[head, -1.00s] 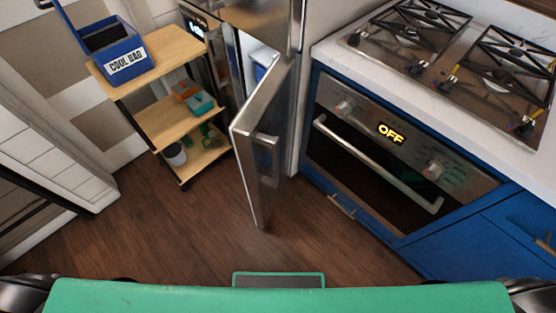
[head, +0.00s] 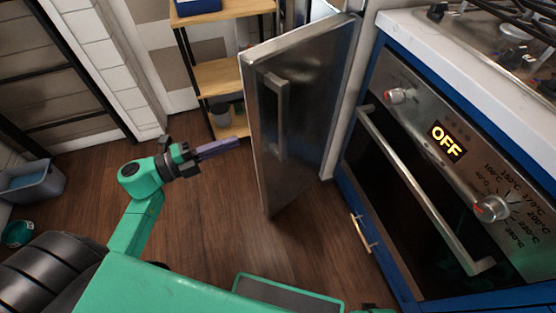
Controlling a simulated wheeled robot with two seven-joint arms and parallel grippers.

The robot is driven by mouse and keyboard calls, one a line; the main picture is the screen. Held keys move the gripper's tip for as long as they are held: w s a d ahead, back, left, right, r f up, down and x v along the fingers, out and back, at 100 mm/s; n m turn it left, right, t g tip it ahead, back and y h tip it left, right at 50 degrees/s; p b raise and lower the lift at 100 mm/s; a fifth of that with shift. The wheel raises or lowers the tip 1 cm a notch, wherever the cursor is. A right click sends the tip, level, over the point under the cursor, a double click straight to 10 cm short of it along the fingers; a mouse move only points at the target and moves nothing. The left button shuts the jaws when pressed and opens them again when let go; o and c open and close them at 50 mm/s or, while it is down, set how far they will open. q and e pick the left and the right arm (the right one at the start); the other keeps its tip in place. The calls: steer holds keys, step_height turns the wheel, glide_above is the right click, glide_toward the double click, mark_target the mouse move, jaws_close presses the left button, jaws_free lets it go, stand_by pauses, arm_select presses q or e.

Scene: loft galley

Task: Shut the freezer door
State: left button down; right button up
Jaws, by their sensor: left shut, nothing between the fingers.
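The freezer door (head: 306,120) is a steel panel with a vertical bar handle (head: 277,112). It stands open, swung out into the room from its hinge side near the oven. My left gripper (head: 236,144) is shut and empty, at the end of the green arm. The freezer's inside is mostly hidden behind the door. My right gripper is not in view.
The oven (head: 440,180), with its display reading OFF, stands close right of the door. A wooden shelf trolley (head: 218,76) stands behind the door at left. A grey bin (head: 35,183) is at far left. Wood floor (head: 200,220) is clear before the door.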

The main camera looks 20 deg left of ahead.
mark_target(257, 125)
arm_select(q)
steer(key=shift+m+g+h, duration=0.3)
steer(key=shift+m+g, duration=0.3)
steer(key=shift+m, duration=0.2)
steer(key=x, duration=0.3)
steer(key=w+x, duration=0.1)
steer(key=x, duration=0.1)
steer(key=a+x, duration=0.1)
steer(key=x, duration=0.2)
steer(key=shift+w+d+r+p, duration=0.2)
steer(key=shift+w+r+p, duration=0.05)
steer(key=shift+w+p, duration=0.15)
steer(key=shift+w+a, duration=0.2)
steer(key=shift+a, duration=0.1)
